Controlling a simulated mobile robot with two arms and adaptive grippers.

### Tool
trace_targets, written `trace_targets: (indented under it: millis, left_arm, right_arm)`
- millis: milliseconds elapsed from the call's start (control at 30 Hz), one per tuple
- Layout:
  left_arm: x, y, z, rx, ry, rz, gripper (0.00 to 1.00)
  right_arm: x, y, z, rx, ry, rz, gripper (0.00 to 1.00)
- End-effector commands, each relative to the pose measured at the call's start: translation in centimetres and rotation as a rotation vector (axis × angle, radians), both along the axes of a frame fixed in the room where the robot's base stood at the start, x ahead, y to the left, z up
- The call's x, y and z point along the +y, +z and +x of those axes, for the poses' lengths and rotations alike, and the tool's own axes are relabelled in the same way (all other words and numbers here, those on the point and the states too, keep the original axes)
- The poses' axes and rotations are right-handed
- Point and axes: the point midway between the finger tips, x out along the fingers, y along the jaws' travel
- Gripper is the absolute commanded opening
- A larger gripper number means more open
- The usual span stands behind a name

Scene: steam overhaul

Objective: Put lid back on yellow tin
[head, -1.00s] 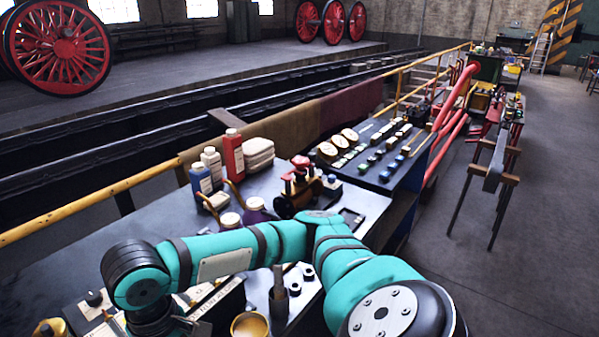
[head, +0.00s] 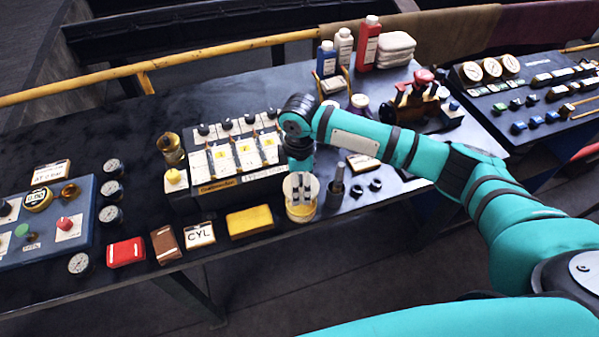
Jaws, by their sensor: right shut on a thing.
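The yellow tin (head: 301,213) stands near the front edge of the workbench, right of the yellow block; its yellow side shows below my gripper. My right gripper (head: 301,196) points down directly over the tin, with its fingers close together. A pale round piece (head: 291,184), which looks like the lid, is at the fingers and covers most of the tin's top. Whether it rests on the rim or is just above it I cannot tell. My left gripper is out of view.
A switch panel (head: 228,160) stands just left of my gripper. A dark upright holder (head: 335,190) stands close on the right. A yellow block (head: 250,221), CYL card (head: 199,234) and red pack (head: 126,252) lie along the front edge. Bottles (head: 367,45) stand at the back.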

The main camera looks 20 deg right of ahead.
Motion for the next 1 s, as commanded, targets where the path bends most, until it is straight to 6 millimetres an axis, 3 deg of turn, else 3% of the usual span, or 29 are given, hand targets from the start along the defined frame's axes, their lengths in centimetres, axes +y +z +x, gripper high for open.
trace_targets:
  millis: [300, 800, 1000]
  left_arm:
    - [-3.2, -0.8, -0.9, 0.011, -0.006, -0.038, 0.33]
    - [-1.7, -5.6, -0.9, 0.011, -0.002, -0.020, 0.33]
    - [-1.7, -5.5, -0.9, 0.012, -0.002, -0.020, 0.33]
  right_arm:
    - [0.1, -1.0, 0.3, 0.000, 0.048, 0.001, 0.46]
    - [0.0, -4.9, 0.3, -0.001, 0.047, 0.001, 0.46]
    - [0.1, -6.1, 0.2, 0.001, 0.045, 0.001, 0.46]
